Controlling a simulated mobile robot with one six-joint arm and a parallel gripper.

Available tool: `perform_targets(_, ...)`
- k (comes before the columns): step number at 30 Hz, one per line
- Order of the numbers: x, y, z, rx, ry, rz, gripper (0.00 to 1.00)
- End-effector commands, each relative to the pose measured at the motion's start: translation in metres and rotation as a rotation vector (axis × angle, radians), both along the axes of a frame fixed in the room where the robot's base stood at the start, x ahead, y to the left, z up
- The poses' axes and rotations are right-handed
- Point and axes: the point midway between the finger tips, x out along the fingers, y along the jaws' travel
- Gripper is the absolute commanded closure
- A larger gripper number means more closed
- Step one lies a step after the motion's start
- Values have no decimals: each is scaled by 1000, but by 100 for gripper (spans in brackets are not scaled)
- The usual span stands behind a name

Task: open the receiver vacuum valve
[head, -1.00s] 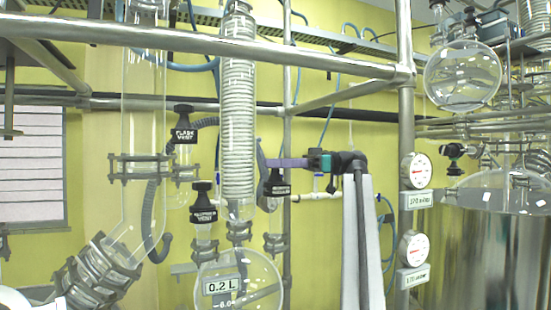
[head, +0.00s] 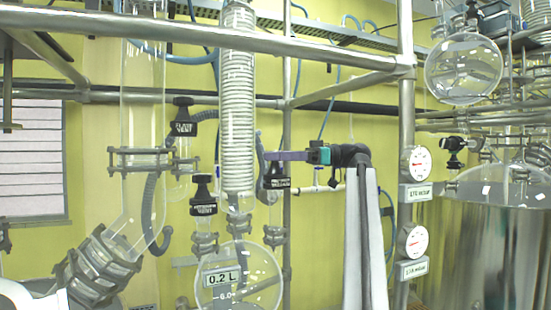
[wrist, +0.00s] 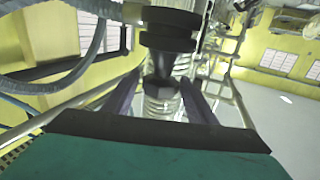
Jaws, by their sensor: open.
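The receiver vacuum valve (head: 277,182) has a black knob and a black label, and stands right of the coiled condenser in the head view. My gripper (head: 268,156) reaches in from the right, with its purple fingers level with the top of this valve. In the wrist view my gripper (wrist: 160,85) has its two fingers apart, with the black knob (wrist: 168,28) just beyond and between them. Whether the fingers touch the knob cannot be told. The label's small print is hard to read.
The receiver vent valve (head: 203,195) and the flask vent valve (head: 183,122) stand to the left. The round glass receiver (head: 240,280) is below, the coiled condenser (head: 238,110) beside. Metal frame rails (head: 200,35) cross above. Gauges (head: 415,163) are on a post at right.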

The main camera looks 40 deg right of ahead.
Motion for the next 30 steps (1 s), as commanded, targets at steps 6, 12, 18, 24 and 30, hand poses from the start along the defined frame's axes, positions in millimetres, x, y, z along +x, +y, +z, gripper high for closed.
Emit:
perform_targets(6,-2,3,-2,-1,-1,-131,48)
perform_targets(12,-2,2,-2,-1,-1,-246,48)
perform_targets(18,-2,3,-2,0,0,-359,48)
perform_targets(24,-1,2,-1,0,-1,-467,48)
perform_targets(30,0,0,-1,0,0,-514,48)
